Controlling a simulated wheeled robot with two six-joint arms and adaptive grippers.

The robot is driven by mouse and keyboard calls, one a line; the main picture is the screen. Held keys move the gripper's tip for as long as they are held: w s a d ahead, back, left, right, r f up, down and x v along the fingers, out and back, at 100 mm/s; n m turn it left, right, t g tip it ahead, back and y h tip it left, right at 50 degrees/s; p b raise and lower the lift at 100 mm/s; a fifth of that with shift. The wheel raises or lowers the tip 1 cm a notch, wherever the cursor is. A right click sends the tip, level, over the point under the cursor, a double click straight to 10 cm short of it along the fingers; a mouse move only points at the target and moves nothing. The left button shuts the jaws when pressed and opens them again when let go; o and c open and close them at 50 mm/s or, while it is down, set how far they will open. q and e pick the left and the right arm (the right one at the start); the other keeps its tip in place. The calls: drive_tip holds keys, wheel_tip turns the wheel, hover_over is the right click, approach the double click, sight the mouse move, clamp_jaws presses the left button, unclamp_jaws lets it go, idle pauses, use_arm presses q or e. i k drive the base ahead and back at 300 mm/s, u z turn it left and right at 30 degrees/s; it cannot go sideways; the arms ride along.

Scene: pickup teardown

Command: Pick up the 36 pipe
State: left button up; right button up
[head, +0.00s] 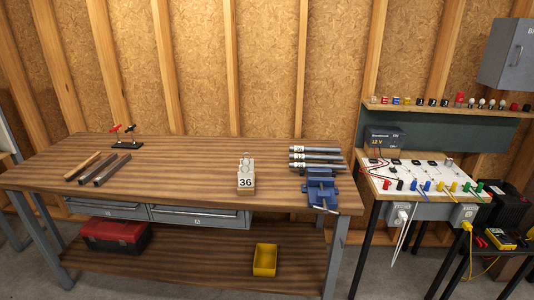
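Three grey metal pipes (316,157) lie side by side near the right end of the wooden workbench (200,160), just behind a blue vise (322,188). Each pipe has a pale band near its left end; any marking there is too small to read. A small block (246,182) with a white card reading "36" stands left of the pipes, with light ring-like shapes on its top. I cannot tell which pipe is the 36 pipe. Neither of my grippers is in view.
Files or bars (104,170) and a small stand with red-handled items (124,138) are at the bench's left. A red toolbox (115,236) and yellow bin (265,260) sit on the lower shelf. An electrical test table (420,180) stands right.

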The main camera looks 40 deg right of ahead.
sight(295, 149)
drive_tip(key=z, duration=0.3)
drive_tip(key=i, duration=0.9)
drive_tip(key=z, duration=1.2)
drive_tip(key=i, duration=1.05)
drive_tip(key=z, duration=1.25)
